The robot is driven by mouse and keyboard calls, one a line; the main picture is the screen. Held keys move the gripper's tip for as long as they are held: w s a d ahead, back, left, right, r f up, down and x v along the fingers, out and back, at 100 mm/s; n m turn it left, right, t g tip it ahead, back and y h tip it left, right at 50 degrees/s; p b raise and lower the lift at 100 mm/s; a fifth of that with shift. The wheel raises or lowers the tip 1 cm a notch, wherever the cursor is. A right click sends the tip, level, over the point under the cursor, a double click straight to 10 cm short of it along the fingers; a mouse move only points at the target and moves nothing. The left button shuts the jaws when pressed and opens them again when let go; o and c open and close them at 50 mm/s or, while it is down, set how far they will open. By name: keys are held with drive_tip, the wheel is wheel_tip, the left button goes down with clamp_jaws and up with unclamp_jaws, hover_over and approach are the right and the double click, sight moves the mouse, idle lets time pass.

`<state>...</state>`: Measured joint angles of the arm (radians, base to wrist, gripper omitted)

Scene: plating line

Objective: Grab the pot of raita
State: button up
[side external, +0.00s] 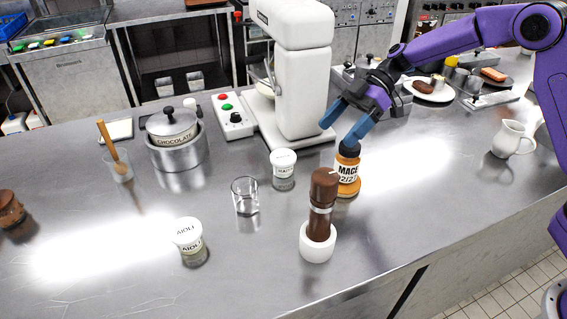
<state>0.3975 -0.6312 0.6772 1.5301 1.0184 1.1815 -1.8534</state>
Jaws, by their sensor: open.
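A small pot with a white lid (283,157) stands upright on the steel counter near the middle; its label is too small to read surely, so I cannot confirm it is the raita. A similar white-lidded pot (188,233) at the front left reads AIOLI. My gripper (339,131), with blue fingers, is open and empty. In the picture it is above and right of the middle pot, just over the orange-labelled MACE jar (347,172); I cannot tell the exact height. Nothing covers the middle pot.
A brown pepper mill (321,205) in a white holder stands in front of the MACE jar. A clear glass (245,196) is left of it. A white mixer (304,85) and a CHOCOLATE pot (173,130) stand behind. A white jug (508,140) is at right. The front left counter is mostly clear.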

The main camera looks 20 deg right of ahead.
sight(287, 155)
drive_tip(key=w+d+f+t+y, duration=0.2)
drive_tip(key=w+d+f, duration=0.25)
drive_tip(key=w, duration=0.35)
drive_tip(key=x, duration=1.7)
drive_tip(key=shift+w+r, duration=0.15)
drive_tip(key=c, duration=1)
